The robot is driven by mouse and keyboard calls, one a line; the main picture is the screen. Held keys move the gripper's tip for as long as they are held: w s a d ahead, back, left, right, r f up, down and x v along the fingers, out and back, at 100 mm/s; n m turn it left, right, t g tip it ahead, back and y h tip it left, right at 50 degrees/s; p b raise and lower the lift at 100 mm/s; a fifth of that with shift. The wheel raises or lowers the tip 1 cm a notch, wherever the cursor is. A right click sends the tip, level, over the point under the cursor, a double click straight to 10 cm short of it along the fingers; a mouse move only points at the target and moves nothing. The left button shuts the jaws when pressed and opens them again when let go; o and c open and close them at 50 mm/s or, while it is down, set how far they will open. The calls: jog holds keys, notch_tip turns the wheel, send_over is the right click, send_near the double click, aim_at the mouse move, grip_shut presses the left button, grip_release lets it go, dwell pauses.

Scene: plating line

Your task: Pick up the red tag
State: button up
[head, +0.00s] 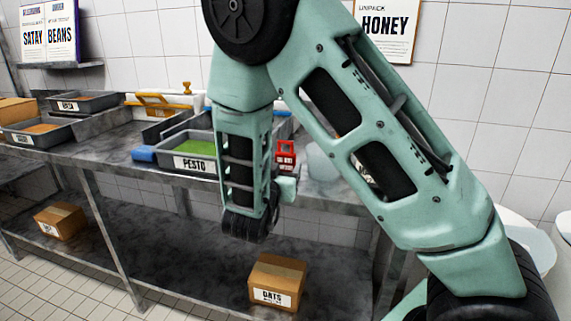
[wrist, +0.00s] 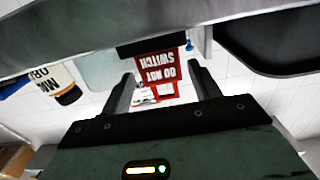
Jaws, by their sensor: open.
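The red tag (head: 285,155) with white lettering stands at the counter's front edge, right of the green PESTO tray, in the head view. In the wrist view the red tag (wrist: 159,72) appears upside down, reading DO NOT SWITCH, with a dark part above it. My gripper (wrist: 162,78) is open, with one finger on each side of the tag in the picture. The fingers look apart from the tag, and I cannot tell the remaining depth. In the head view my arm hides the fingers.
The PESTO tray (head: 195,164) sits on the steel counter (head: 120,150) left of my arm. A translucent tub (head: 322,160) stands right of the tag. A dark tray (wrist: 270,45) shows at right in the wrist view. The OATS box (head: 277,282) lies on the lower shelf.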

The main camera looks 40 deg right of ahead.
aim_at(285, 162)
jog(key=x, duration=0.4)
jog(key=c, duration=0.7)
jog(key=shift+c, duration=0.2)
